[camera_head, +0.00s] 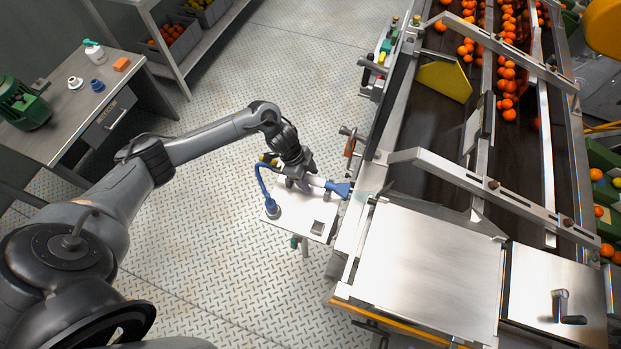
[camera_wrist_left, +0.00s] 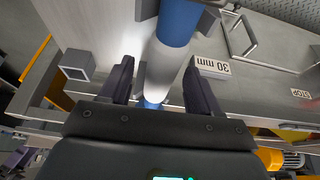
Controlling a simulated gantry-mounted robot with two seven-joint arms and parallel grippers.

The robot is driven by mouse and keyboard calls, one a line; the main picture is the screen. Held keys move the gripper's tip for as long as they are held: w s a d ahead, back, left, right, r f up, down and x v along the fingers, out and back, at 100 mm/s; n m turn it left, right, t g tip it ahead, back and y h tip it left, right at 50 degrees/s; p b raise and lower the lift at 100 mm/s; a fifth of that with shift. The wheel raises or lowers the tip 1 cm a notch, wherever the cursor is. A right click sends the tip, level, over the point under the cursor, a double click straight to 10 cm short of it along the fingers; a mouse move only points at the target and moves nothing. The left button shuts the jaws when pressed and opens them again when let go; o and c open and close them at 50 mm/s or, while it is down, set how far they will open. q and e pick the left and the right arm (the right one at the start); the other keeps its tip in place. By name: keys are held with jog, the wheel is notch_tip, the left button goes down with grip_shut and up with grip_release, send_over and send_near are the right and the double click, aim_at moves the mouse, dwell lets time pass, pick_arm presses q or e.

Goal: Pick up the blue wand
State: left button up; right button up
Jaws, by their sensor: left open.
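The blue wand has a white middle and a flared blue nozzle (camera_head: 341,189), and it lies over a small metal stand beside the conveyor. A blue hose (camera_head: 262,182) curves from it to a fitting on the stand. My left gripper (camera_head: 304,181) is at the wand's white middle, pointing down. In the left wrist view the wand (camera_wrist_left: 168,62) runs between the two dark fingers, which are open with gaps beside it. Whether the wand touches the stand is hidden. My right gripper is not in view.
The metal stand top (camera_head: 297,221) has a square socket. The conveyor machine (camera_head: 430,262), carrying oranges (camera_head: 508,75), stands close on the right. A workbench (camera_head: 62,110) with a green machine (camera_head: 22,104) is at the left. The patterned metal floor between is clear.

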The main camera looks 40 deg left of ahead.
pick_arm(q)
jog(key=shift+c, duration=0.3)
jog(key=c, duration=0.5)
jog(key=shift+f, duration=0.1)
grip_shut()
